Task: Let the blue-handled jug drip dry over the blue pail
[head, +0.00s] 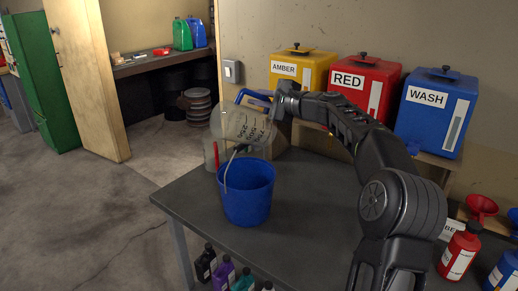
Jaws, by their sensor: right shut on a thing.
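The clear jug (238,124) with dark graduation marks and a blue handle (254,97) is tilted well over in the head view. Its spout end is above the blue pail (247,197), which stands upright on the dark table. My right gripper (275,100) is shut on the blue handle and holds the jug above the pail. The fingertips are partly hidden by the handle. The pail's inside is mostly out of sight. My left gripper is not in view.
A pale container (212,154) with a red stick stands behind the pail. AMBER (302,72), RED (362,85) and WASH (434,112) drums stand along the wall. Red (460,252) and blue bottles and a red funnel (481,206) are at the right.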

